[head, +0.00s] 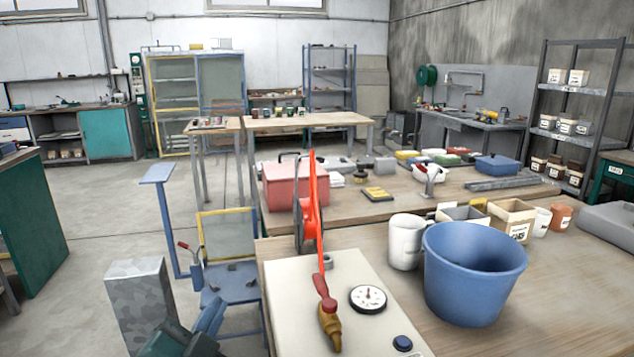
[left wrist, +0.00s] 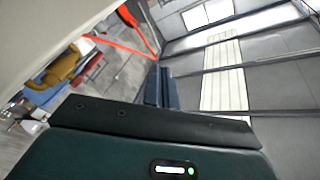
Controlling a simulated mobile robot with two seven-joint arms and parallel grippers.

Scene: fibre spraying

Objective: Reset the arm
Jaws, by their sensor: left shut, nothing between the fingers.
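My left gripper (head: 212,316) shows at the bottom of the head view, its dark green body cut off by the lower edge. Its blue-grey fingers are shut and empty, pointing up and to the right. They are left of the cream machine box (head: 290,290) and apart from it. The fingers also show shut in the left wrist view (left wrist: 163,88). My right gripper is not in view.
A blue bucket (head: 472,275) and a white mug (head: 405,242) stand right of the box on the wooden bench. The floor at the left has free room.

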